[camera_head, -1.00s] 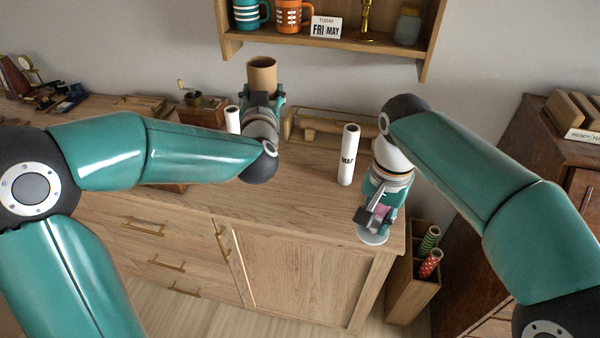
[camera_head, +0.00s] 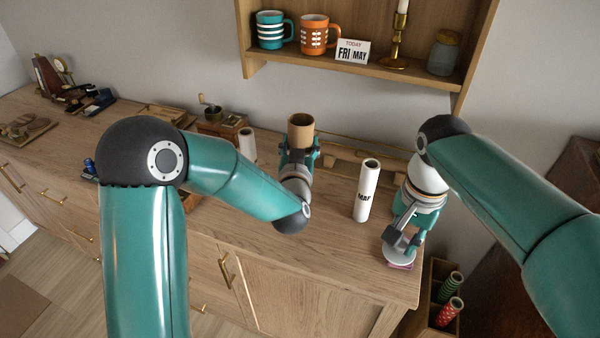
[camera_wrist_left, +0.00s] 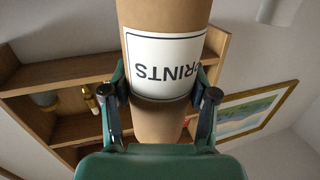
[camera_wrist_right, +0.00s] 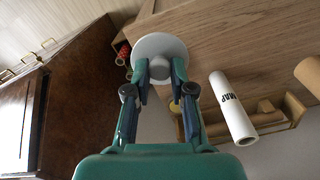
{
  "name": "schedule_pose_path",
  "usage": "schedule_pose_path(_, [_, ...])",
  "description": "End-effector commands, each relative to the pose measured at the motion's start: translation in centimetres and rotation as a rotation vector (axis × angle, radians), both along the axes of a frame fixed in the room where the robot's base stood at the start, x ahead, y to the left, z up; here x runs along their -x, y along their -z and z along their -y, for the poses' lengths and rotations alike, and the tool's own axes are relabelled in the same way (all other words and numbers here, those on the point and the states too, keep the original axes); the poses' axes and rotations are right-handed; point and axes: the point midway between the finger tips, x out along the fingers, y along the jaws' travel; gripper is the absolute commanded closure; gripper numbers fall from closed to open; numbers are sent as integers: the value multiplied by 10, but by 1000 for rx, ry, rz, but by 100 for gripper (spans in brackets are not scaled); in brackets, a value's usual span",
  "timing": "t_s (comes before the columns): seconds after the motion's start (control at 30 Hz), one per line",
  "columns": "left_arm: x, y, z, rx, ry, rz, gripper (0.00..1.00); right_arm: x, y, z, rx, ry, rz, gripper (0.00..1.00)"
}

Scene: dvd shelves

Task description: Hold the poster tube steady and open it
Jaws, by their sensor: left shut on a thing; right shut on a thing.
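The brown cardboard poster tube (camera_head: 300,124) stands upright over the dresser top in the head view, its open top end showing dark inside. My left gripper (camera_head: 299,158) is shut on the tube. In the left wrist view the tube (camera_wrist_left: 163,118) passes between my fingers, with a white label reading "PRINTS" upside down. My right gripper (camera_wrist_right: 160,75) is shut on the knob of a white round cap (camera_wrist_right: 160,46). The cap (camera_head: 398,254) is apart from the tube, near the dresser's front right corner. The tube's lower end is hidden in the head view.
A white "MAP" roll (camera_head: 367,190) stands between the grippers; another white roll (camera_head: 247,143) stands left of the tube. A wall shelf (camera_head: 400,72) with mugs hangs behind. A wooden bin with wrapped rolls (camera_head: 448,310) stands right of the dresser (camera_head: 290,290).

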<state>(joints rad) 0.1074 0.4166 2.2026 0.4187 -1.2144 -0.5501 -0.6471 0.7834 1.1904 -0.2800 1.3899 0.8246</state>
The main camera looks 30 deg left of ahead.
Motion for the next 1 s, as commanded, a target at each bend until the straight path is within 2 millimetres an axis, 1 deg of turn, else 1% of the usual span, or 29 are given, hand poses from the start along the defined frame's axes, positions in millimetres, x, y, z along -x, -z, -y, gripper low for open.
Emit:
schedule_pose_path(0.03, [0, 14, 1, 0, 3, -7, 100, 0, -3, 1, -1, 1, 1, 100])
schedule_pose_path(0.1, [-1, 29, 1, -1, 3, -6, 100, 0, -4, 1, -1, 3, 1, 100])
schedule_pose_path(0.2, [-1, 44, 2, 0, 5, -3, 100, -1, -6, 2, -1, 4, 1, 100])
schedule_pose_path(0.4, [-2, 58, 2, 0, 4, 0, 100, -1, -7, 2, -1, 5, 0, 100])
schedule_pose_path(0.6, [-2, 85, 3, 1, 5, -3, 100, -1, -11, 2, -1, 5, 0, 100])
schedule_pose_path(0.7, [-2, 91, 3, -1, 5, 0, 100, -1, -11, 2, -1, 5, 0, 100])
schedule_pose_path(0.9, [-2, 92, 3, 0, 6, 1, 100, -1, -11, 2, -1, 5, 0, 100])
schedule_pose_path(0.93, [-2, 92, 3, 0, 6, 0, 37, -1, -11, 2, -1, 5, 0, 100])
schedule_pose_path(1.0, [-2, 92, 3, 0, 6, 1, 25, -1, -11, 2, -1, 5, 0, 100])
